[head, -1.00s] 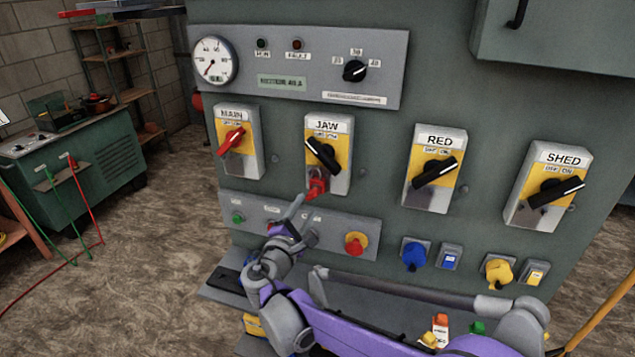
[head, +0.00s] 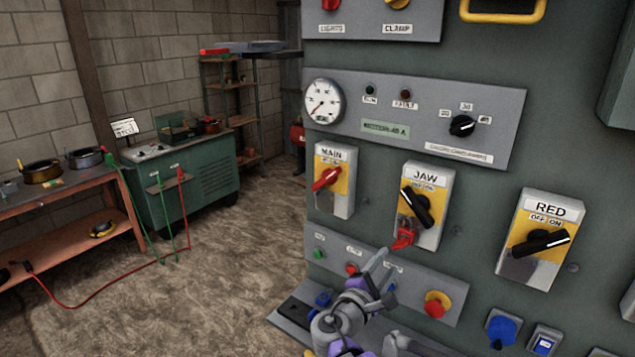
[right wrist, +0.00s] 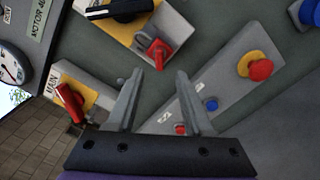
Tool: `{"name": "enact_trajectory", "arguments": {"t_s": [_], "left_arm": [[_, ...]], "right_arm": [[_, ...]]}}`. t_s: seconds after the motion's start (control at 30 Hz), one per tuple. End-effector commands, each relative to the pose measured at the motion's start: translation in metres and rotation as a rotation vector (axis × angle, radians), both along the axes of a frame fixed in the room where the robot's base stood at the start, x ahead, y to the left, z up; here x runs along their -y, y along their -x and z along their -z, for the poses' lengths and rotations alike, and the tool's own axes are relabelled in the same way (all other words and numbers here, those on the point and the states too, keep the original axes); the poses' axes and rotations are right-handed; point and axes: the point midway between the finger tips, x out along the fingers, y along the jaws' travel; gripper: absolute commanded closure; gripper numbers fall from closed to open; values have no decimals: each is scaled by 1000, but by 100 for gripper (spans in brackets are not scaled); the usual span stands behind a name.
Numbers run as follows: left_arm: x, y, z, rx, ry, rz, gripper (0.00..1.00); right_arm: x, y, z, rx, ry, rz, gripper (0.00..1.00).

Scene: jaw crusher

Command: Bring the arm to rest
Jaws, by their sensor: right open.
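My right gripper (head: 374,268) is in front of the lower button strip of the green panel, below the JAW switch box (head: 427,187). In the right wrist view its two fingers (right wrist: 158,100) stand apart with nothing between them. A red padlock-like piece (head: 403,234) hangs at the lower part of the JAW box, beyond the fingertips; it also shows in the right wrist view (right wrist: 157,50). The JAW box has a black handle (head: 417,205). The MAIN switch (head: 327,179) has a red handle. My left gripper is not in view.
The RED switch box (head: 535,240) and a red mushroom button on yellow (head: 437,304) are on the panel to the right. A ledge (head: 290,318) juts out below. At left stand a green cabinet (head: 190,190) and a bench (head: 60,207).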

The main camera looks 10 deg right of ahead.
Motion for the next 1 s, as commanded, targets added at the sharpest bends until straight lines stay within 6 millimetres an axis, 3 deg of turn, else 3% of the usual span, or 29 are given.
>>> {"name": "enact_trajectory", "arguments": {"t_s": [0.17,0.37,0.47,0.6,0.7,0.83,1.0], "left_arm": [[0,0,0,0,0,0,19],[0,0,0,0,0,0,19],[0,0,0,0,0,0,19],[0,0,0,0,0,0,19],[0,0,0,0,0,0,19],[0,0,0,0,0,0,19],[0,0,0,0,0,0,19]], "right_arm": [[7,19,12,8,-128,21,49],[9,92,67,59,-621,125,49],[-6,134,100,95,-908,203,49],[-44,187,139,150,-1297,330,49],[-73,215,158,184,-1529,420,49],[-103,238,170,213,-1742,508,49],[-120,249,174,229,-1857,560,49]]}}
